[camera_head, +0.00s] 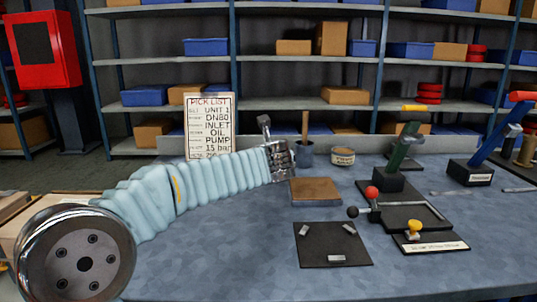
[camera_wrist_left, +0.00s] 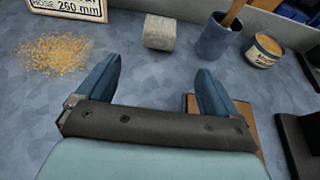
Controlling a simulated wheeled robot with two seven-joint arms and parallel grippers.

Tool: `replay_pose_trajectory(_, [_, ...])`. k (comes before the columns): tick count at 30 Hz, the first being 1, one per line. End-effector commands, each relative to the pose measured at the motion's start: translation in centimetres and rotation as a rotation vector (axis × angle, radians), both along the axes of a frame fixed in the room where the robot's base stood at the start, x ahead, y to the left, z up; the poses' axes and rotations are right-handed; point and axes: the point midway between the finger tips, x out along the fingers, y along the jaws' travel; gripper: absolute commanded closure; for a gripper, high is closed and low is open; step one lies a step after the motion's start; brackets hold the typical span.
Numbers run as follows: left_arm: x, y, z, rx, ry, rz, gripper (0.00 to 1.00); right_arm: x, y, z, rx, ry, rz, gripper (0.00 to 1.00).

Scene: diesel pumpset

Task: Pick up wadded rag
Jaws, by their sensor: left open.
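A lumpy pale grey wad, which looks like the wadded rag (camera_wrist_left: 159,32), lies on the blue-grey bench top in the left wrist view. It is beyond my left gripper's fingertips, near the middle of the gap between them, and apart from them. In the head view my left arm and gripper hide it or I cannot make it out. My left gripper (camera_wrist_left: 160,80) is open and empty, with its two blue fingers spread. In the head view the left gripper (camera_head: 275,143) is at the far end of my ribbed arm, above the bench. My right gripper is not in view.
A cup with a wooden handle (camera_head: 305,152) and a labelled tin (camera_head: 342,156) stand just right of my left gripper. A brown board (camera_head: 315,191) lies nearer. Loose granules (camera_wrist_left: 57,54) lie left of the wad. A pick list sign (camera_head: 209,125) stands behind my arm.

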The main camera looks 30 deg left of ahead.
Motion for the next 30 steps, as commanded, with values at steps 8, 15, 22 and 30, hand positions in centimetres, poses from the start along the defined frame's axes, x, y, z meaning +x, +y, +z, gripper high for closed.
replay_pose_trajectory(8, [4.2, 2.6, -2.0, 0.002, 0.003, 0.003, 0.06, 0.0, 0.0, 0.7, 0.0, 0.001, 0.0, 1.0])
replay_pose_trajectory(15, [6.5, 4.0, -3.1, 0.001, 0.002, 0.001, 0.06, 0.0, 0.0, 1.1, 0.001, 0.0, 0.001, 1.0])
replay_pose_trajectory(22, [9.0, 5.8, -3.6, 0.003, 0.004, 0.003, 0.06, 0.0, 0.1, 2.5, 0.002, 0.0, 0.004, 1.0])
replay_pose_trajectory(30, [10.8, 6.8, -4.7, 0.001, 0.002, 0.001, 0.06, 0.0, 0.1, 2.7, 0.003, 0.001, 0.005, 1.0])
